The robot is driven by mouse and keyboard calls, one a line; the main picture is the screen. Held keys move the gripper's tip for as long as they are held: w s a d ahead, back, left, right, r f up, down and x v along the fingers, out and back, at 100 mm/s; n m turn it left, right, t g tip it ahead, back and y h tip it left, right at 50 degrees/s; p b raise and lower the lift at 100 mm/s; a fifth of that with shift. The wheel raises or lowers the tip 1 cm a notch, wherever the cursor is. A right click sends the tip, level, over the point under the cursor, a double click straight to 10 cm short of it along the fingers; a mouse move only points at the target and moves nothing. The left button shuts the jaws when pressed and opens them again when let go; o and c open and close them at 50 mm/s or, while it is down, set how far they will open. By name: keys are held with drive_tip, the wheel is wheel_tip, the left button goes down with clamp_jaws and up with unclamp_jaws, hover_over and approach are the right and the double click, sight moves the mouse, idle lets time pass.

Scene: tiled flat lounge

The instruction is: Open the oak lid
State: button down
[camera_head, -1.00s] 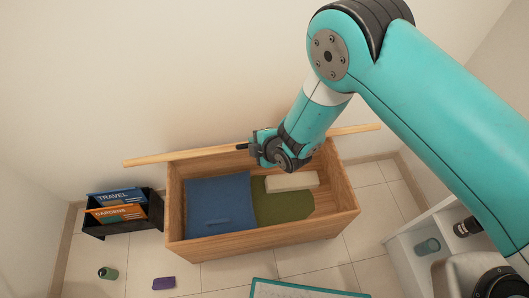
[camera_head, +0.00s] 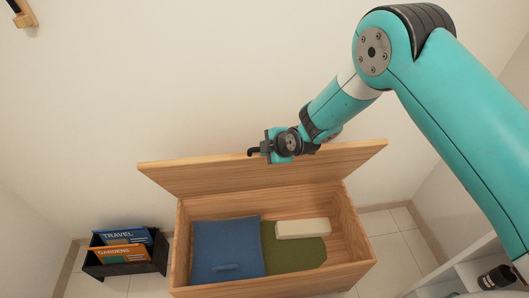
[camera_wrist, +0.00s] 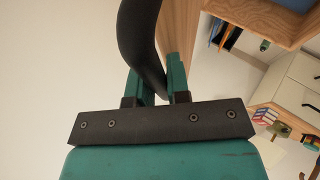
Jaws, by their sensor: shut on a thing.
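The oak lid (camera_head: 215,178) stands raised along the back of the oak chest (camera_head: 275,279), with its inner face showing in the head view. The chest is open below it. My gripper (camera_head: 265,147) is at the lid's top edge, near the middle, shut on the dark handle (camera_head: 253,152). In the wrist view the curved black handle (camera_wrist: 143,35) passes between the two teal fingers of my gripper (camera_wrist: 155,78). The handle's far end is out of that view.
A blue cushion (camera_head: 225,245), a green cloth (camera_head: 290,252) and a pale block (camera_head: 302,229) lie in the chest. A black box of folders (camera_head: 125,265) stands on the floor to its left. The wall is close behind the lid. A white shelf unit (camera_head: 470,275) stands at right.

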drive_tip(key=shift+w+r, duration=0.15)
drive_tip(key=shift+r, duration=0.1)
drive_tip(key=c, duration=1.1)
unclamp_jaws()
drive_tip(key=shift+s, duration=0.2)
drive_tip(key=b+v, duration=0.3)
drive_tip(key=v, duration=1.4)
drive_tip(key=shift+d, duration=0.15)
drive_tip(key=shift+s, duration=0.1)
